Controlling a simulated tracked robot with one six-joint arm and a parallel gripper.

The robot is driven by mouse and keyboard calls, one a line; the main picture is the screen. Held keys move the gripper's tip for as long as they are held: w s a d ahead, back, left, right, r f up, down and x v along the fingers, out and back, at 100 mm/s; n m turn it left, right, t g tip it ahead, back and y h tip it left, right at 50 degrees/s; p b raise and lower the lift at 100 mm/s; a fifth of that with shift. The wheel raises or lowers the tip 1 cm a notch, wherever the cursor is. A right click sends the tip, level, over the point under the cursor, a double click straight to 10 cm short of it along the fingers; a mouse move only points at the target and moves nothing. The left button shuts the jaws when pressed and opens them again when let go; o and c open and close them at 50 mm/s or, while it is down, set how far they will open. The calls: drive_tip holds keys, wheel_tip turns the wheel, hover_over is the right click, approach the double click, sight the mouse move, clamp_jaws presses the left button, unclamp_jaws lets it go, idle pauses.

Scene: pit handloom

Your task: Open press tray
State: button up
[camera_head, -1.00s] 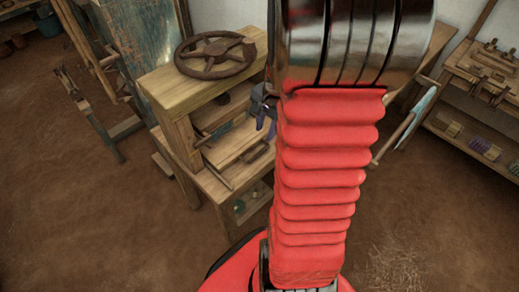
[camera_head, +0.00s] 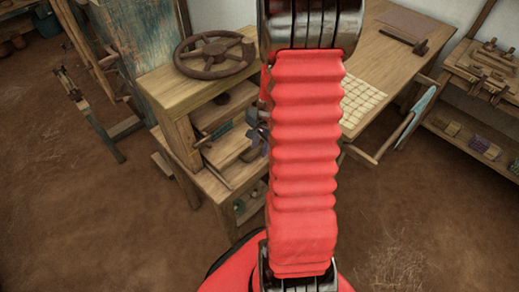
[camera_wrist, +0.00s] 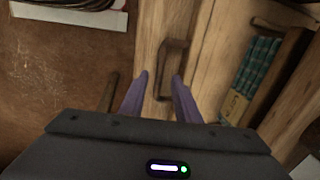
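The wooden press (camera_head: 183,135) stands left of my arm in the head view, with a dark spoked wheel (camera_head: 215,52) on top. Its tray (camera_head: 222,174) sticks out at the front, partly hidden by my arm. In the wrist view the tray's dark bar handle (camera_wrist: 172,68) shows on pale wood just ahead of my purple fingertips. My gripper (camera_wrist: 159,80) is open, with one finger on either side of the handle's near part. I cannot tell if they touch it. In the head view my gripper (camera_head: 258,136) is mostly hidden beside my red arm.
A wooden table (camera_head: 390,62) with a pale grid sheet (camera_head: 360,103) stands behind and right of my arm. A shelf unit (camera_head: 480,95) with tools is at far right. A wooden frame stand (camera_head: 97,122) is at left. Brown floor in front is clear.

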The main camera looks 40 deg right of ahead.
drive_tip(key=shift+w+f, duration=0.25)
drive_tip(key=shift+f, duration=0.9)
drive_tip(key=shift+c, duration=0.5)
clamp_jaws()
